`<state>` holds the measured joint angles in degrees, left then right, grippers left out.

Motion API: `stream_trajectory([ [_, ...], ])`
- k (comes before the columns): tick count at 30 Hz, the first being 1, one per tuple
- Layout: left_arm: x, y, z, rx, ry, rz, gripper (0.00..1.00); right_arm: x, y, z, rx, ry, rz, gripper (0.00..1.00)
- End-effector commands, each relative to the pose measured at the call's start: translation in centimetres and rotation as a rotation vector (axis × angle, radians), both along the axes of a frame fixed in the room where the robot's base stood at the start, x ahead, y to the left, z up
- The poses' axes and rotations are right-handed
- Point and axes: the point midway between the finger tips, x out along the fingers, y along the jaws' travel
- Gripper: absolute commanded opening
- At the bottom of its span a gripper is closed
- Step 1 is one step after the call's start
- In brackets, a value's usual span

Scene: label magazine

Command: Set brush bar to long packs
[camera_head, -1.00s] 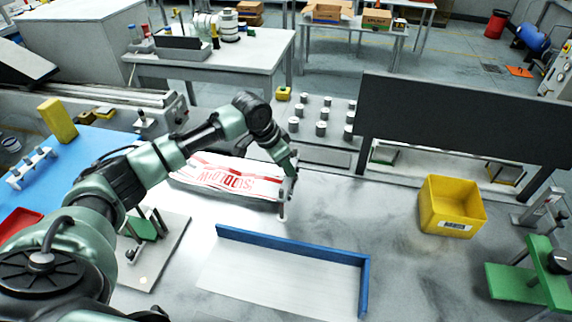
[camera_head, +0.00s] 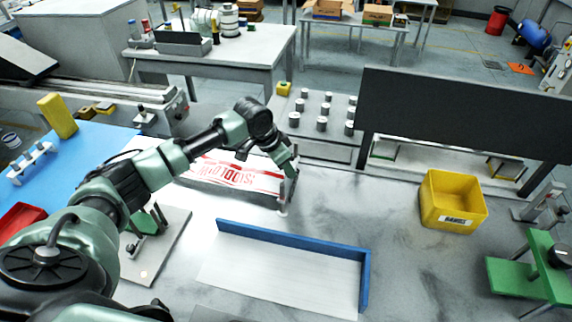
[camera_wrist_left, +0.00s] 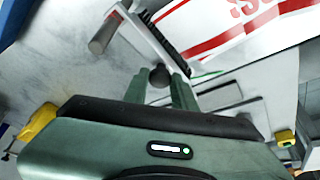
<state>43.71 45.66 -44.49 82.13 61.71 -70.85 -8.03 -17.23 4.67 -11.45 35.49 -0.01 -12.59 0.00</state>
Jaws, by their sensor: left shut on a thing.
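The brush bar (camera_wrist_left: 158,38) is a pale bar with a row of dark bristles along one side, in the left wrist view. It also shows in the head view (camera_head: 289,188), at the right end of the white and red printed label stack (camera_head: 230,174). My left gripper (camera_wrist_left: 158,86) has its two fingers around a dark round knob (camera_wrist_left: 160,76) at the bar's near end. In the head view my left gripper (camera_head: 288,164) comes down over the far end of the bar and partly hides it. A grey post (camera_wrist_left: 104,33) stands at the bar's other end. My right gripper is not seen.
A blue-edged tray (camera_head: 290,243) lies in front of the stack. A yellow bin (camera_head: 452,202) stands to the right, beside a green fixture (camera_head: 530,270). Grey cylinders (camera_head: 322,123) stand behind. The table between tray and bin is clear.

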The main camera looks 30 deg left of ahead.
Motion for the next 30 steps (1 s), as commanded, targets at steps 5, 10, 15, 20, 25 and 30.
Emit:
stream_trajectory([
  [5,-0.2,-0.1,-0.3,0.0,0.006,-0.001,0.49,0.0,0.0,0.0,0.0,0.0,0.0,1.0],
  [10,-0.2,0.0,-0.2,0.001,0.005,-0.001,0.49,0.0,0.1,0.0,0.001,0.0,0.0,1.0],
  [15,-0.2,0.1,0.1,0.0,0.004,-0.001,0.49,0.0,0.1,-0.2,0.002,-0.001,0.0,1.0],
  [20,-0.9,0.5,2.0,0.002,0.002,-0.001,0.49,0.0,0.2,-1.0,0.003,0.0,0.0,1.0],
  [25,-1.8,1.1,4.7,0.002,0.002,-0.002,0.49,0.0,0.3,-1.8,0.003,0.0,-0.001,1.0],
  [30,-2.4,1.4,6.4,0.001,0.007,-0.001,0.49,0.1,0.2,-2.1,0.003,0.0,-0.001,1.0],
])
